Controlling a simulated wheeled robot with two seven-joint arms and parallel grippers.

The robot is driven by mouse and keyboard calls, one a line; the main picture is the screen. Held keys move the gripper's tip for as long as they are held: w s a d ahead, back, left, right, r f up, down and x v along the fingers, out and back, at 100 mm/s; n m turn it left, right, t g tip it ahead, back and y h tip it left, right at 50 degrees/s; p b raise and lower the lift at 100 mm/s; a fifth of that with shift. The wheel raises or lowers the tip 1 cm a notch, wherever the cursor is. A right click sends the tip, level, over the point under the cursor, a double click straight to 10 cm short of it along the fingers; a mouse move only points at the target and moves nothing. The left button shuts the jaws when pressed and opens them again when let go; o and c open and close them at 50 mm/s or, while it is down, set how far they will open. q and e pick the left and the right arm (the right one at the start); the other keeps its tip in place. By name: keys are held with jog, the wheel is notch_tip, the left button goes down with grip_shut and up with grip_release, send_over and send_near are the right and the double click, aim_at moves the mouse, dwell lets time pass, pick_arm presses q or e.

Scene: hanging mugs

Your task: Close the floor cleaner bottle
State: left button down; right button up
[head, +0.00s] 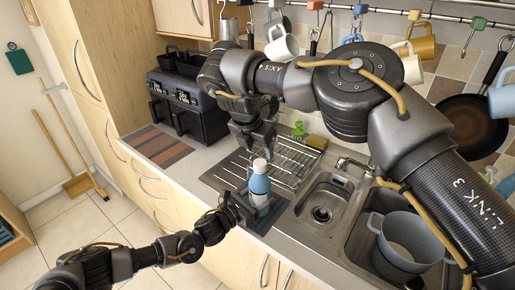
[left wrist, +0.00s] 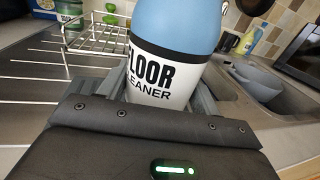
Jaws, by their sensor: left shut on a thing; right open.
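The floor cleaner bottle (head: 260,185) stands upright on the dark mat by the sink. It is blue with a white top (head: 260,165); I cannot tell whether this is a separate cap. In the left wrist view the bottle (left wrist: 180,25) shows its white "FLOOR CLEANER" label, and its top is out of frame. My left gripper (head: 246,205) is shut on the bottle's lower body from the left; its grey fingers flank the bottle in the left wrist view. My right gripper (head: 257,146) is open, pointing down just above the white top.
A wire dish rack (head: 290,160) stands behind the bottle. The sink basin (head: 322,198) lies to the right, with a grey pot (head: 400,240) in the second basin. A black appliance (head: 183,105) stands back left. Mugs and a pan (head: 467,130) hang from the wall rail.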

jog(key=shift+f, duration=0.3)
pick_arm(q)
jog(key=shift+d, duration=0.1)
pick_arm(e)
jog(key=s+a+r+g+y, duration=0.1)
jog(key=s+a+r+y, duration=0.15)
jog(key=a, duration=0.35)
jog(key=s+a+r+g+y, duration=0.1)
jog(key=s+a+y, duration=0.15)
jog(key=a, duration=0.45)
jog(key=w+a+r+t+y, duration=0.25)
jog(key=w+r+y, duration=0.3)
jog(key=r, duration=0.35)
jog(key=d+f+n+g+h, duration=0.1)
jog(key=d+f+n+h, duration=0.1)
jog(key=d, duration=0.3)
jog(key=d+f+n+g+h, duration=0.1)
jog(key=d+f+n+h, duration=0.2)
jog(key=d+f, duration=0.1)
jog(key=d+f+n+g+h, duration=0.2)
jog(key=d+f, duration=0.1)
jog(key=d, duration=0.3)
jog(key=shift+w+d+h, duration=0.1)
jog(key=shift+d+h, duration=0.05)
jog(key=shift+h, duration=0.2)
jog(key=shift+d+n, duration=0.35)
jog(key=shift+n, duration=0.35)
pick_arm(q)
jog(key=shift+f, duration=0.1)
